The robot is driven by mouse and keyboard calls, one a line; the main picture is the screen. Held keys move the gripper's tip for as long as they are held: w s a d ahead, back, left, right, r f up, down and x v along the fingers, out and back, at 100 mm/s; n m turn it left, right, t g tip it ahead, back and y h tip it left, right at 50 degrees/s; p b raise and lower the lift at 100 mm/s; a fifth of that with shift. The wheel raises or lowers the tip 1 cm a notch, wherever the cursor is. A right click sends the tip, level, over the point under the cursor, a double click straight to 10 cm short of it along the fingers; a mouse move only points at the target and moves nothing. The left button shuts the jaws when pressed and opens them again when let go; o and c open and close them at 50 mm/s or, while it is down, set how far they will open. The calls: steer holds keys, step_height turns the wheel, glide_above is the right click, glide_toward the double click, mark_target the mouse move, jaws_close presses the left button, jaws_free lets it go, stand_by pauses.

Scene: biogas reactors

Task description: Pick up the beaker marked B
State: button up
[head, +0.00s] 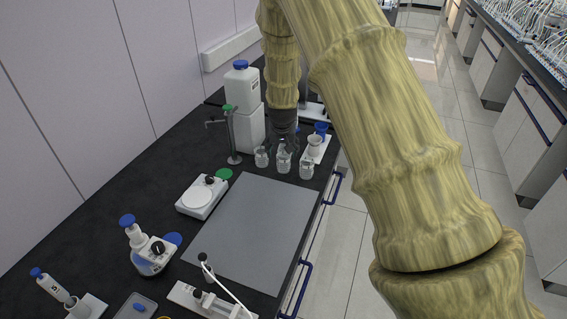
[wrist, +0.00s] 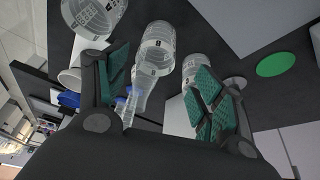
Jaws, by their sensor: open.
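Three clear beakers with dark markings stand in a row on the black bench: a left one (head: 262,157), a middle one (head: 283,163) and a right one (head: 306,169). My gripper (head: 284,142) points down just above the middle beaker, partly covering it. In the wrist view my gripper (wrist: 160,78) is open, and the middle beaker (wrist: 157,48) shows between and beyond its green-padded fingers. The other two beakers show at upper left (wrist: 92,18) and behind the right finger (wrist: 195,68). The letters are too small to read surely.
A grey mat (head: 250,228) lies clear in front of the beakers. A stand (head: 233,140) and a white bottle (head: 242,85) are behind left. A white scale (head: 202,197) is left. A white cup (head: 314,146) and blue-topped items are close on the right.

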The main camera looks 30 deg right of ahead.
mark_target(284, 157)
steer(key=shift+d+f, duration=0.2)
steer(key=shift+f, duration=0.25)
steer(key=shift+d+p+x, duration=0.2)
steer(key=shift+p+x, duration=1.3)
steer(key=shift+x, duration=1.15)
steer(key=c, duration=1.1)
